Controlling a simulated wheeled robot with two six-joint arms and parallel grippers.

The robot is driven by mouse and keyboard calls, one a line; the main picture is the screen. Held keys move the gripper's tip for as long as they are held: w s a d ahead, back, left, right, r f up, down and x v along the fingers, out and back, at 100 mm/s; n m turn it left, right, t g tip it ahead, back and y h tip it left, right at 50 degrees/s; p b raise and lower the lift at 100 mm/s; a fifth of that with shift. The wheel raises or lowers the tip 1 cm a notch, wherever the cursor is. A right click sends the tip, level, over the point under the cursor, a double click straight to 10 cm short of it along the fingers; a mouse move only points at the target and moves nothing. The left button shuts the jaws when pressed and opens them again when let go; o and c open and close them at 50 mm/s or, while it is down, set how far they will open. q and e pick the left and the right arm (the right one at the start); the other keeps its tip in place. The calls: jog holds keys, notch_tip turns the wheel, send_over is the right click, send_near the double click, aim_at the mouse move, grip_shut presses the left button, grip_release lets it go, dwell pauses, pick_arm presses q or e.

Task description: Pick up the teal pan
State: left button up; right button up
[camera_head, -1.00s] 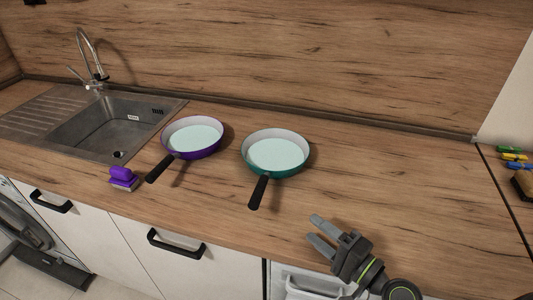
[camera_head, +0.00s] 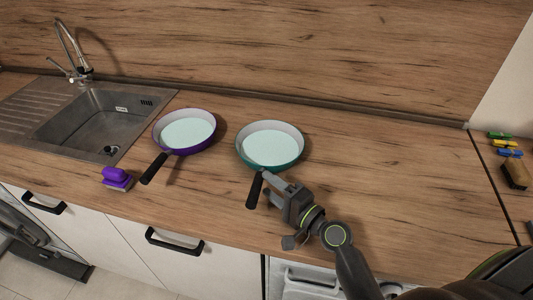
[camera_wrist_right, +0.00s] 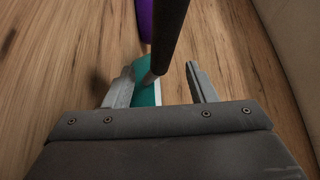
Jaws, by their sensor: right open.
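The teal pan (camera_head: 271,146) sits upright on the wooden counter, its black handle (camera_head: 255,189) pointing to the counter's front edge. My right gripper (camera_head: 271,184) is at the handle, just right of it in the head view. In the right wrist view the open fingers (camera_wrist_right: 160,88) stand either side of the line of the dark handle (camera_wrist_right: 168,32), with part of the teal pan (camera_wrist_right: 148,92) showing between them. I cannot tell whether a finger touches the handle. My left gripper is not in view.
A purple pan (camera_head: 184,133) stands left of the teal pan, with a purple-handled brush (camera_head: 116,179) near the front edge. A sink (camera_head: 95,122) with a tap is further left. The counter right of the teal pan is clear. Coloured clips (camera_head: 505,145) lie at far right.

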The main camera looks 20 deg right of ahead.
aim_at(256, 176)
jog(key=shift+w+a, duration=0.3)
jog(key=shift+w, duration=0.2)
jog(key=shift+w+a+r+p, duration=0.15)
jog(key=shift+w+p, duration=0.15)
jog(key=p+x, duration=0.1)
jog(key=x, duration=0.2)
jog(key=shift+w+a, duration=0.15)
jog(key=shift+a, duration=0.05)
jog(key=shift+w+a, duration=0.2)
jog(key=shift+w, duration=0.25)
jog(key=shift+c, duration=0.4)
grip_shut()
